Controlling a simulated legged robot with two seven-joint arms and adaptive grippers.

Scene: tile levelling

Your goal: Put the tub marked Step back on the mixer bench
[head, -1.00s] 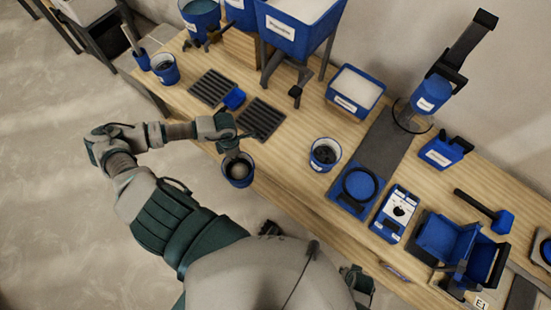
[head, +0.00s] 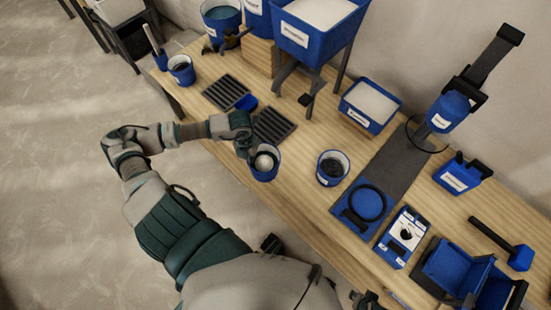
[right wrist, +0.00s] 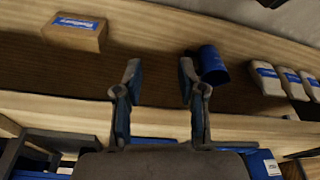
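A blue tub (head: 265,174) with a pale round thing inside is at the bench's front edge in the head view. My left gripper (head: 248,151) is at the tub's far left rim and appears shut on it; the fingertips are partly hidden. I cannot tell whether its base touches the wood. No Step marking is readable. The mixer bench is not identifiable by a readable mark; the wooden bench (head: 300,203) runs across the view. My right gripper (right wrist: 160,80) is open, with nothing between its fingers in the right wrist view.
Another blue tub (head: 333,169) with dark contents stands to the right. Dark grid trays (head: 226,90) lie behind the held tub. A third tub (head: 181,69) stands at the far left end. Bare wood lies between the held tub and the right-hand tub.

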